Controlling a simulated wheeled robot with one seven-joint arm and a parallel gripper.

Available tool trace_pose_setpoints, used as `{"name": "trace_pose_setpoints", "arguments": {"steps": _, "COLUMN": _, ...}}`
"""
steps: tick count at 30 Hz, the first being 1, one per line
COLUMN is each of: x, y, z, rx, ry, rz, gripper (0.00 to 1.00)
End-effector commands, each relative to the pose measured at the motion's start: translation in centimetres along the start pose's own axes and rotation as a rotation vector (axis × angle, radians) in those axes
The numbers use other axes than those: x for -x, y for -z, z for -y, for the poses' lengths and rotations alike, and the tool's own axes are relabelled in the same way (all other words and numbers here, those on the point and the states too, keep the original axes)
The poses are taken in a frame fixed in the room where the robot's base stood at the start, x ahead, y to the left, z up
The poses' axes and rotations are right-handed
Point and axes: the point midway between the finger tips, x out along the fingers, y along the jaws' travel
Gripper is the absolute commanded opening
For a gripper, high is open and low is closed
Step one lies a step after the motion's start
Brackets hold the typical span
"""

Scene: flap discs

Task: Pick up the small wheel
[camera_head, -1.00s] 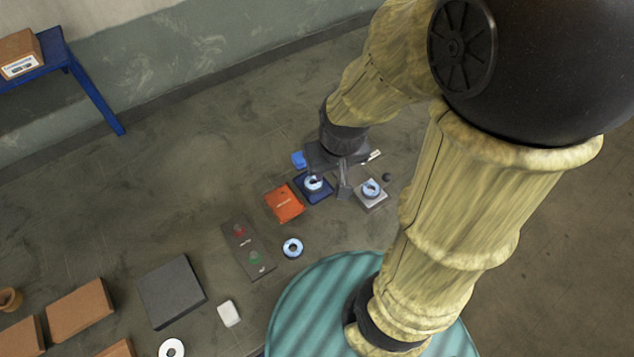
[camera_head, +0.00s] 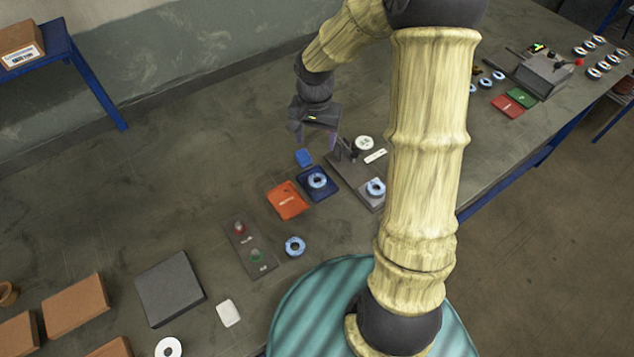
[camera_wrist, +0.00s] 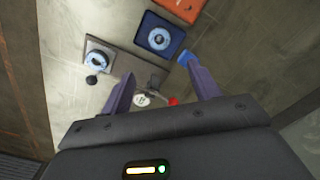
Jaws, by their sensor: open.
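Several small ring-shaped flap discs are in view, and I cannot tell which is the small wheel. One blue-and-white disc (camera_head: 317,181) lies on a dark blue square pad (camera_head: 330,193); it also shows in the wrist view (camera_wrist: 159,39). Another disc (camera_head: 376,188) sits on the grey fixture plate (camera_head: 352,172), and in the wrist view (camera_wrist: 98,57) it is at the left. A third disc (camera_head: 295,246) lies on the bare bench. My gripper (camera_head: 316,142) is open and empty, above the bench behind the pad and fixture, touching no disc.
A blue block (camera_head: 304,157) and an orange pad (camera_head: 287,200) are beside the blue pad. A two-button panel (camera_head: 249,245), a dark slab (camera_head: 169,289) and brown boxes (camera_head: 76,305) are left. The back-left bench is clear.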

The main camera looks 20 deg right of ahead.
Motion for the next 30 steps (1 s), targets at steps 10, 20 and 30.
{"name": "trace_pose_setpoints", "arguments": {"steps": 10, "x": -0.7, "y": -0.1, "z": 0.0, "rx": 0.001, "ry": -0.001, "rz": 0.002, "gripper": 0.61}}
{"name": "trace_pose_setpoints", "arguments": {"steps": 20, "x": -6.1, "y": -0.1, "z": -0.1, "rx": 0.003, "ry": -0.002, "rz": 0.004, "gripper": 0.61}}
{"name": "trace_pose_setpoints", "arguments": {"steps": 30, "x": -11.5, "y": -0.1, "z": 0.0, "rx": 0.003, "ry": -0.002, "rz": 0.002, "gripper": 0.61}}
